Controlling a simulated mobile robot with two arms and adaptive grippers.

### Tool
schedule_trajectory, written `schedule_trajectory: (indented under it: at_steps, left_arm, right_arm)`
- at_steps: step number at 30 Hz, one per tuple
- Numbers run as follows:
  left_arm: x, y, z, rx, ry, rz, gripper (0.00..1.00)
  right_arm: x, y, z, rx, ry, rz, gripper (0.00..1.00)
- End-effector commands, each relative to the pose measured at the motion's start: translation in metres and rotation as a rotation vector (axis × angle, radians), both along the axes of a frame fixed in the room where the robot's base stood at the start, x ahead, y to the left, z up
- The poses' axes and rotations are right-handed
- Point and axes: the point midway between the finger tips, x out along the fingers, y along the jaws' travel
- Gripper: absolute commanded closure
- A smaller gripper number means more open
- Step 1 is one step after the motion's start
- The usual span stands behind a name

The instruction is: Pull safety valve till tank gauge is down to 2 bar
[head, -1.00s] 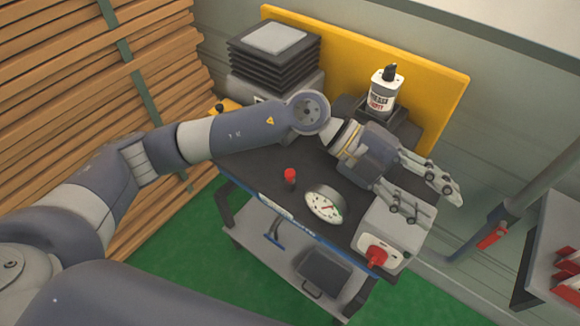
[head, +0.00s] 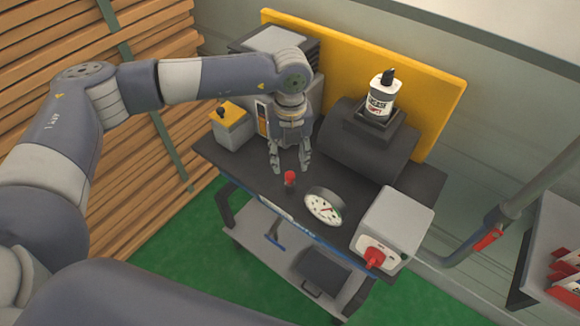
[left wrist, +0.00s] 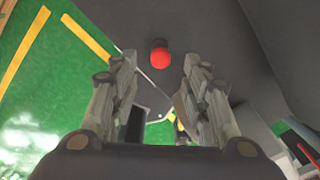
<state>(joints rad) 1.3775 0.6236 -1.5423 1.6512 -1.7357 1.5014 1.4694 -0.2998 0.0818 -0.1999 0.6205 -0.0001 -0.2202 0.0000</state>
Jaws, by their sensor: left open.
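The safety valve, a small red-capped post (head: 290,180), stands on the dark bench top left of the gauge; its red cap (left wrist: 160,56) also shows in the left wrist view, beyond and between the fingertips. The round white tank gauge (head: 323,207) faces up toward me; its needle reading is too small to tell. The dark tank (head: 368,142) lies behind it. My left gripper (head: 289,171) points down, open and empty, just behind and above the red cap, apart from it. In the left wrist view the left gripper's fingers (left wrist: 158,68) are spread. My right gripper is not in view.
A grey box with a red knob (head: 392,228) stands at the bench's right end. A grease bottle (head: 382,95) sits above the tank. A grey and yellow box (head: 230,124) is at the left end. A lower shelf (head: 268,247) holds a dark bin (head: 320,270).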

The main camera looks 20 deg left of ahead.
Motion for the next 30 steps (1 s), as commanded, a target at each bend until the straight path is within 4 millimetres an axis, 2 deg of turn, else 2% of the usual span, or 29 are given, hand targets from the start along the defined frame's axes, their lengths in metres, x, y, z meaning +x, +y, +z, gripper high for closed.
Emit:
schedule_trajectory:
  at_steps: [3,9,20,21,26,27,30]
  left_arm:
    - [-0.001,0.000,-0.021,0.000,0.004,0.000,0.57]
    - [0.000,-0.001,-0.046,-0.002,0.002,0.001,0.57]
    - [0.000,-0.001,-0.054,-0.002,0.000,-0.001,0.57]
    - [0.000,-0.001,-0.054,-0.002,0.000,-0.001,0.60]
    - [0.000,-0.001,-0.054,-0.002,0.000,-0.001,0.96]
    - [0.000,-0.001,-0.054,-0.002,0.000,-0.001,1.00]
    - [0.000,-0.001,-0.054,-0.002,0.000,-0.001,1.00]
  right_arm:
    - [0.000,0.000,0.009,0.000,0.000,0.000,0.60]
    - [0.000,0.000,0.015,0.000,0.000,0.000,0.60]
    - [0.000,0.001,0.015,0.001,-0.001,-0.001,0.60]
    - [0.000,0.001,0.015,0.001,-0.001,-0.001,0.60]
    - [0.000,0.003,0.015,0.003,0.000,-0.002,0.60]
    - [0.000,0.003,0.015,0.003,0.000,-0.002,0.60]
    - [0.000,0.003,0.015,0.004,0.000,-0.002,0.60]
